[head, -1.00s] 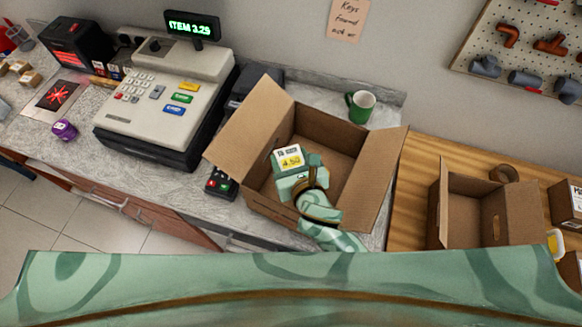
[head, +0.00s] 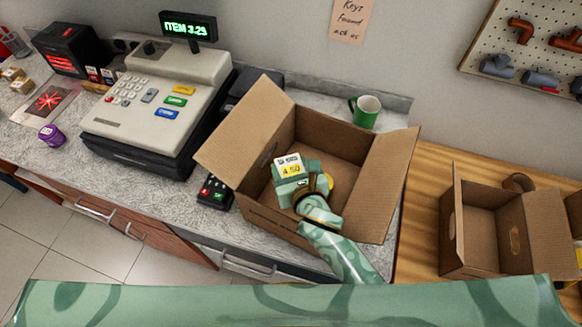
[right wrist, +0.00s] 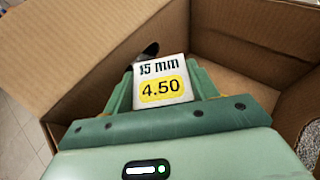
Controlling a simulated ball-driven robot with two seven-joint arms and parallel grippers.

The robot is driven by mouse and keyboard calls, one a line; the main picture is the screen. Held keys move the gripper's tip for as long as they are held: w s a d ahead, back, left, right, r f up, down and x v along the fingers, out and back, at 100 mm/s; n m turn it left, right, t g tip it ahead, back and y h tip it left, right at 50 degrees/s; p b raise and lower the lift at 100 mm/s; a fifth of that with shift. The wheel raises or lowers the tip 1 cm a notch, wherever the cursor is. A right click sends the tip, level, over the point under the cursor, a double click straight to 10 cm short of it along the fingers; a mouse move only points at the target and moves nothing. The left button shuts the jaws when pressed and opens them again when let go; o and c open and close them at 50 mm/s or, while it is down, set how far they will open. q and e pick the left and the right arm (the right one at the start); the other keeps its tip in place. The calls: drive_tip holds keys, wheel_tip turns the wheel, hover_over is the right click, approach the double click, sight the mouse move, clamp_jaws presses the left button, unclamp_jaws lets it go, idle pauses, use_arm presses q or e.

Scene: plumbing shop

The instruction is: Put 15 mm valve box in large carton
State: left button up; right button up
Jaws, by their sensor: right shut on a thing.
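The large carton (head: 370,187) stands open on the grey counter, its flaps spread outward. The 15 mm valve box (head: 289,168) shows a white label with a yellow 4.50 patch. My right gripper (head: 297,186) is shut on it and holds it inside the carton's outline, over the opening. In the right wrist view the box label (right wrist: 160,80) reads 15 mm and sits between my green fingers, with the carton's walls (right wrist: 100,60) around it. The gap between the box and the carton floor cannot be told. My left gripper is not in view.
A cash register (head: 158,105) and card terminal (head: 215,194) stand left of the carton. A green mug (head: 365,111) stands close behind it. A smaller open carton (head: 482,205) sits on the wooden surface at right. A purple item (head: 52,135) lies far left.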

drive_tip(key=shift+f+b, duration=0.3)
drive_tip(key=shift+f, duration=0.25)
drive_tip(key=o, duration=1.1)
drive_tip(key=shift+r, duration=0.15)
drive_tip(key=shift+r+p, duration=0.4)
drive_tip(key=shift+r, duration=0.1)
drive_tip(key=p+v, duration=0.1)
drive_tip(key=v, duration=1.1)
